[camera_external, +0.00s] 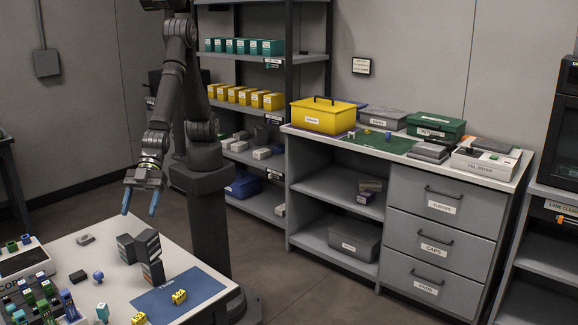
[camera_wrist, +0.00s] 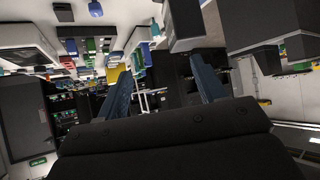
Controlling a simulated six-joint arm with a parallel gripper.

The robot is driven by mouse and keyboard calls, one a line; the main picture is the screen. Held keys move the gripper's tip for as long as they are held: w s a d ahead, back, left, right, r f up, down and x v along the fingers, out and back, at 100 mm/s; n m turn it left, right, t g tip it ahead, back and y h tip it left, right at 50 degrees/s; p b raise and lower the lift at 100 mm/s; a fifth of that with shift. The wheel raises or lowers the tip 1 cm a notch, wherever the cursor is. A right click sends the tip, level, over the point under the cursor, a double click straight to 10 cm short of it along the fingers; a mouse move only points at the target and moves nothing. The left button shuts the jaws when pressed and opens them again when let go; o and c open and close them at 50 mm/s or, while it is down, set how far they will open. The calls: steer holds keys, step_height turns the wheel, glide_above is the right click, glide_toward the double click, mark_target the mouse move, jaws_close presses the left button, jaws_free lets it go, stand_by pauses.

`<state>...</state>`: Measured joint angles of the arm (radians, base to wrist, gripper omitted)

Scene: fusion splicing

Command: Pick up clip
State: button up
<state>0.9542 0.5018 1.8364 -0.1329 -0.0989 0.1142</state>
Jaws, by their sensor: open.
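I cannot tell for sure which small piece is the clip. None touches the gripper.
A dark grey block-shaped device (camera_external: 139,247) stands on the table beside a blue mat (camera_external: 178,292). A crowded rack of coloured pieces (camera_external: 40,303) fills the near left. A grey cabinet (camera_external: 440,215) and shelving (camera_external: 262,150) stand behind.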

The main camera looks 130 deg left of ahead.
steer(key=s+d+m+g+h, duration=0.1)
steer(key=s+d+m+g, duration=0.3)
steer(key=s, duration=1.1)
steer(key=n+t, duration=0.1)
steer(key=t, duration=0.1)
glide_toward(77, 274)
steer(key=shift+w+d+f, duration=0.8)
steer(key=shift+w+f, duration=0.1)
steer(key=shift+s+x, duration=0.2)
steer(key=shift+x, duration=1.15)
steer(key=shift+s+x, duration=0.2)
steer(key=shift+x, duration=1.15)
steer(key=shift+d, duration=0.2)
steer(key=c, duration=1.2)
